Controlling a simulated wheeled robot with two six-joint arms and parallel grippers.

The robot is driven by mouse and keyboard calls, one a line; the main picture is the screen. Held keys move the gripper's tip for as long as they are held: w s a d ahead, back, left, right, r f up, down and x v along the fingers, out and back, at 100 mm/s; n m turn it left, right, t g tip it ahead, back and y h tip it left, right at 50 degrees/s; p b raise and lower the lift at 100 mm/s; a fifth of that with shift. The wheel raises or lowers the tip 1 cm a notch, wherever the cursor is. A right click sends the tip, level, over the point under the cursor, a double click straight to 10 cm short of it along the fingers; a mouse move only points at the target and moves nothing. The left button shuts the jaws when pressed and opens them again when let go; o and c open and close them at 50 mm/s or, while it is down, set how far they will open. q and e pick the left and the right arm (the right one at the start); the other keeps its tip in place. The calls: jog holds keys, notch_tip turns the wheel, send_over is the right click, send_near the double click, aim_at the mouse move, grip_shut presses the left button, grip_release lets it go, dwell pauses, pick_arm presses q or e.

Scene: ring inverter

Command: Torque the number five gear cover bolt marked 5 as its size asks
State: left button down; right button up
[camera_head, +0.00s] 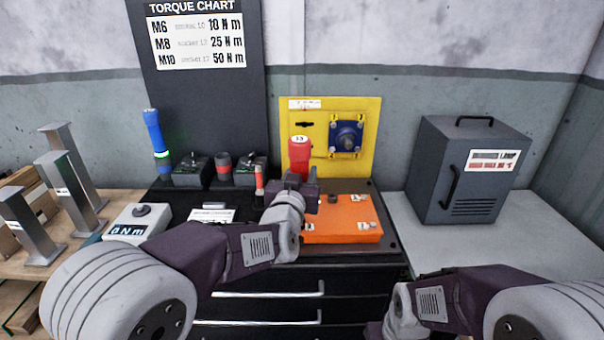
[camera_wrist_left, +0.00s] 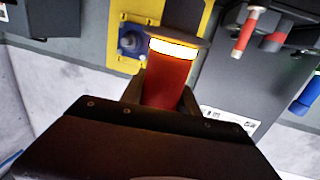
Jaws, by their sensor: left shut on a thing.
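My left gripper (camera_head: 300,188) is shut on a red hand tool (camera_head: 299,155) and holds it upright above the back left of the orange gear cover (camera_head: 342,232). The tool's top label reads 13. In the left wrist view the red tool (camera_wrist_left: 168,82) stands between the fingers, with a glowing pale band and a dark part beyond it. The cover carries small white tags and a dark bolt; I cannot read a 5. My left arm hides the cover's left part. The torque chart (camera_head: 197,40) lists M6 10, M8 25 and M10 50 N m.
A yellow panel (camera_head: 365,110) with a blue flanged unit (camera_head: 345,136) stands behind the cover. A blue tool (camera_head: 154,135) and dark holders (camera_head: 190,172) stand left. A display box (camera_head: 135,222) reads N m. A grey cabinet (camera_head: 468,165) stands right; the bench before it is clear.

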aim_at(302, 154)
pick_arm(q)
jog(key=shift+r+p, duration=2.2)
jog(key=shift+r, duration=0.4)
